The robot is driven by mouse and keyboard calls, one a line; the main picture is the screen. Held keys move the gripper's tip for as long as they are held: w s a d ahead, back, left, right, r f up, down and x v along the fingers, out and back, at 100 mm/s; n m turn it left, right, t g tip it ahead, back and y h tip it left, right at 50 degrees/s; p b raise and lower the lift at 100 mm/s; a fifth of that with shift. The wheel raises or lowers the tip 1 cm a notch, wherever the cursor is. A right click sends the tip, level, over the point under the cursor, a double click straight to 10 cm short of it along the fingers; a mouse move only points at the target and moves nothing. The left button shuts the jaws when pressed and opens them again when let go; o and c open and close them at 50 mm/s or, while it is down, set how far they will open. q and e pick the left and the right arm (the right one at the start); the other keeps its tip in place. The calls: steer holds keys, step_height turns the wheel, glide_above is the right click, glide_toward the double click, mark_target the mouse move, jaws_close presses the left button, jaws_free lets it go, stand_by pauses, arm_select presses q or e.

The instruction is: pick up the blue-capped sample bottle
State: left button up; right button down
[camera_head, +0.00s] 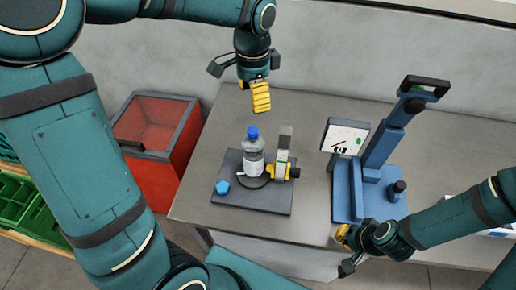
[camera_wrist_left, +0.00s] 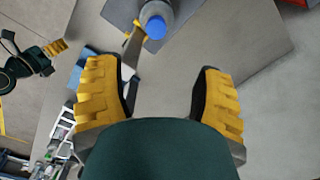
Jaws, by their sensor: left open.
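The sample bottle (camera_head: 253,158) is clear with a white label and a blue cap. It stands upright on the dark plate of a small device (camera_head: 253,200) on the grey table. In the left wrist view the blue cap (camera_wrist_left: 155,27) shows at the top, beyond the fingertips. My left gripper (camera_head: 260,96) is above and behind the bottle, apart from it. Its yellow fingers (camera_wrist_left: 160,92) are spread with nothing between them. My right gripper (camera_head: 343,250) is at the table's front edge, by the blue stand; its finger gap is not clear.
The device has a blue knob (camera_head: 222,187) and a yellow-and-grey upright part (camera_head: 283,165) close beside the bottle. A blue stand (camera_head: 370,180) with a dial panel (camera_head: 345,137) is to the right. A red bin (camera_head: 157,150) stands left of the table (camera_head: 310,110).

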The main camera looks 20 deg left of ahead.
mark_target(253, 130)
arm_select(q)
steer(key=f, duration=0.8)
steer(key=s+f, duration=0.1)
steer(key=f, duration=0.3)
steer(key=shift+f+b, duration=0.3)
steer(key=shift+f, duration=0.1)
steer(key=shift+o, duration=0.2)
jaws_close()
